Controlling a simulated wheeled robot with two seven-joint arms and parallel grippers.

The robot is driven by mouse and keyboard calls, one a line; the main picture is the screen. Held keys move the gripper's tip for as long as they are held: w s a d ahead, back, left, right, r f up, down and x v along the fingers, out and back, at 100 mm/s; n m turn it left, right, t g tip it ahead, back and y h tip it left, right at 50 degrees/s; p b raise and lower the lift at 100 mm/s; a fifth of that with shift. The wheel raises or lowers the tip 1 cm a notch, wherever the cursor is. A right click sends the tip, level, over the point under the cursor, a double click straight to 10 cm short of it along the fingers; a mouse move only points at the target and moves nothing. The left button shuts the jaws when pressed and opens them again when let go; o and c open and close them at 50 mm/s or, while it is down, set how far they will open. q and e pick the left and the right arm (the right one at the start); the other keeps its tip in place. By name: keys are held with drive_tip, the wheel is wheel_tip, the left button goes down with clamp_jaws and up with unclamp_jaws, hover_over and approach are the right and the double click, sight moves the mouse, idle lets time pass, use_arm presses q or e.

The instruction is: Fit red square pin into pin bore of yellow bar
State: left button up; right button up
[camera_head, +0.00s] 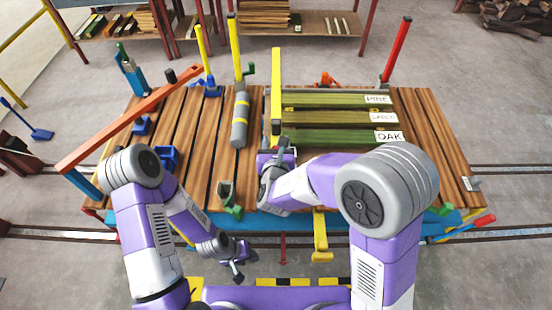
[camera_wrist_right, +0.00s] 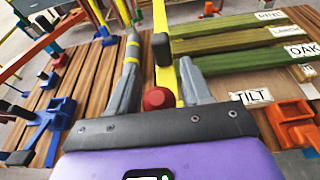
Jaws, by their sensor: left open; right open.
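A long yellow bar (camera_head: 276,75) stands at the left ends of the green planks. It also shows in the right wrist view (camera_wrist_right: 162,40). A red round-topped piece (camera_wrist_right: 158,98), perhaps the head of the red square pin, shows between the fingers of my right gripper (camera_wrist_right: 157,78). I cannot tell its shank or whether the fingers touch it. In the head view my right gripper (camera_head: 277,153) is open near the lower end of the yellow bar. The pin bore is not distinguishable. My left gripper (camera_head: 238,268) is open and empty below the bench's front edge.
The slatted wooden bench (camera_head: 435,130) bears green planks (camera_head: 335,100) with labels. A grey roller with yellow bands (camera_head: 240,118) lies left of the bar. An orange beam (camera_head: 125,120) crosses the left side. A yellow lever (camera_head: 320,235) hangs at the front edge.

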clamp_jaws()
drive_tip(key=shift+r, duration=0.1)
idle(0.3)
wheel_tip(320, 180, up, 9)
drive_tip(key=p, duration=0.3)
drive_tip(key=shift+w+f+g, duration=0.3)
drive_tip(key=shift+f+g, duration=0.05)
drive_tip(key=shift+f, duration=0.45)
drive_tip(key=shift+w+f+g, duration=0.25)
drive_tip(key=shift+f+g, duration=0.05)
drive_tip(key=shift+f, duration=0.45)
drive_tip(key=shift+w+f+g, duration=0.3)
drive_tip(key=shift+f+g, duration=0.05)
drive_tip(key=shift+f, duration=0.45)
